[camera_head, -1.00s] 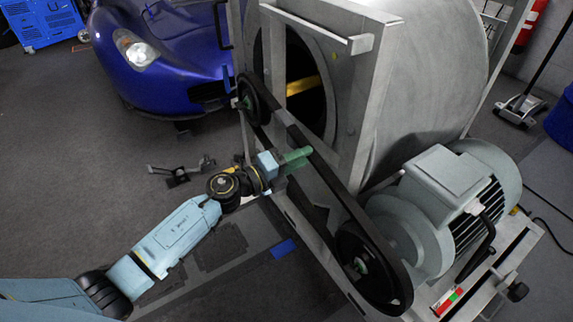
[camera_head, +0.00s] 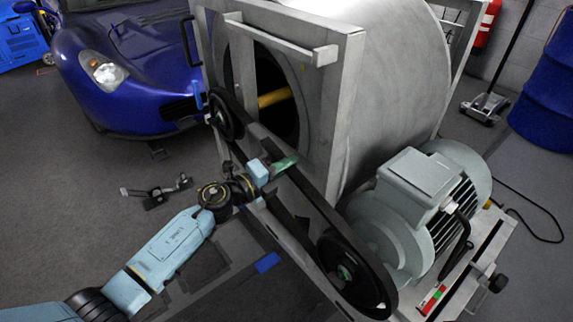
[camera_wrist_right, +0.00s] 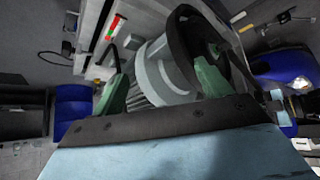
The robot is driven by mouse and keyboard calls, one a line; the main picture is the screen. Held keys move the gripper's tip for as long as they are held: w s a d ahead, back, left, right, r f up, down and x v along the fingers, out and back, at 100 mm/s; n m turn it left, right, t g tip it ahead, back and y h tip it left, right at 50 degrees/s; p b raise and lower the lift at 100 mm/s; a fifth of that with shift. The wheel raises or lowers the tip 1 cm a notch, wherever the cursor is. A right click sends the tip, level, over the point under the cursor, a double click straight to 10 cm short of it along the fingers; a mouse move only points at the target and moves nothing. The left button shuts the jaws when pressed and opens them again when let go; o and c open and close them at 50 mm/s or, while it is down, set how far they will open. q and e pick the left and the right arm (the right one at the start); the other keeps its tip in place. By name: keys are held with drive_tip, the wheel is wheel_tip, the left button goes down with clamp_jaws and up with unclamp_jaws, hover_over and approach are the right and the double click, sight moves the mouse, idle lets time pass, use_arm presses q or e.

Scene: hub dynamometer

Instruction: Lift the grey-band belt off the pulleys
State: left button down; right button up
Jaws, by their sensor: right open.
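The black belt (camera_head: 310,198) runs around the upper pulley (camera_head: 226,117) and the lower pulley (camera_head: 338,262) on the front of the dynamometer frame. I cannot make out a grey band on it. My left gripper (camera_head: 283,164) is at the belt's middle stretch, its green finger overlapping the belt in the head view. I cannot tell whether its jaws are closed on it. My right gripper (camera_wrist_right: 163,70) shows only in the right wrist view, its two green fingers apart. A dark pulley with belt (camera_wrist_right: 190,45) appears beyond the right finger.
The grey motor (camera_head: 400,215) stands right of the lower pulley, and the large drum (camera_head: 390,80) behind the frame. A blue car (camera_head: 125,70) is at the back left. A dark tool (camera_head: 157,190) lies on the floor. Open floor is at left.

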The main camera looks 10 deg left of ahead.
use_arm(q)
drive_tip(key=shift+r, duration=0.15)
drive_tip(key=shift+w+a+r, duration=0.25)
drive_tip(key=shift+a, duration=0.1)
drive_tip(key=shift+s+a, duration=0.1)
idle(0.6)
drive_tip(key=shift+s+a+p, duration=0.4)
drive_tip(key=shift+s+p, duration=0.05)
drive_tip(key=shift+s, duration=0.15)
drive_tip(key=shift+s+a, duration=0.1)
drive_tip(key=shift+s+a, duration=0.5)
drive_tip(key=shift+s, duration=0.05)
drive_tip(key=shift+s+a+p, duration=0.15)
drive_tip(key=shift+s+p, duration=0.05)
drive_tip(key=shift+p, duration=0.1)
idle(0.5)
drive_tip(key=shift+s+a, duration=0.35)
drive_tip(key=shift+s, duration=0.15)
drive_tip(key=shift+s+a, duration=0.1)
drive_tip(key=shift+s, duration=0.05)
